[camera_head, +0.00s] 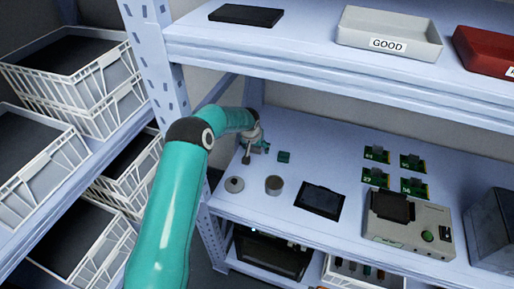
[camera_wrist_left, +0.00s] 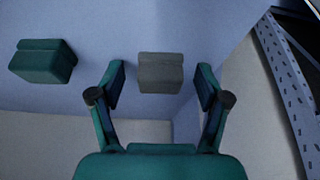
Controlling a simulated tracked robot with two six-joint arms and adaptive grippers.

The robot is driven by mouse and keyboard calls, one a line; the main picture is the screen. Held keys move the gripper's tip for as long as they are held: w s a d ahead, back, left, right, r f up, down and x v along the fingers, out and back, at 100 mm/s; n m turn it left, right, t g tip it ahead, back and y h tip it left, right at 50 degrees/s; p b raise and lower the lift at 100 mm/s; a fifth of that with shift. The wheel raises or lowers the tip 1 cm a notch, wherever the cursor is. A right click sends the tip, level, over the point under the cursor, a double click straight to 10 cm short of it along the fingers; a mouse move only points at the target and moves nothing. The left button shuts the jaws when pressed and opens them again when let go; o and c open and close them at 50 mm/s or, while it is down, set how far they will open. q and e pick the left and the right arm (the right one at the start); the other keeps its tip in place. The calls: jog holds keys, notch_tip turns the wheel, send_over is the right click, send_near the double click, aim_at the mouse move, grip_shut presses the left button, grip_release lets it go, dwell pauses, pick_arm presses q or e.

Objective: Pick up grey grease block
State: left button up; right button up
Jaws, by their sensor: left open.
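The grey grease block (camera_wrist_left: 160,72) shows in the left wrist view, on the pale shelf surface, between and slightly beyond my left gripper's fingertips. Gaps show on both sides, so neither finger touches it. My left gripper (camera_wrist_left: 161,86) is open and empty. In the head view my left gripper (camera_head: 262,146) is over the back left of the middle shelf, where I cannot clearly make out the grey block near the wrist. A green block (camera_wrist_left: 42,62) sits left of the grey one in the wrist view; it also shows in the head view (camera_head: 284,156). My right gripper is not in view.
A round lid (camera_head: 234,184), a grey cup (camera_head: 274,184) and a dark tablet (camera_head: 320,199) lie in front on the shelf. Several green boards (camera_head: 412,162) and a grey machine (camera_head: 410,230) are to the right. A shelf post (camera_head: 155,50) stands left.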

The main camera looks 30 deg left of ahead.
pick_arm(q)
jog(key=c, duration=1.1)
jog(key=shift+r, duration=0.15)
jog(key=shift+c, duration=0.2)
notch_tip(320, 180, up, 10)
jog(key=shift+f+b, duration=0.1)
jog(key=shift+b, duration=0.75)
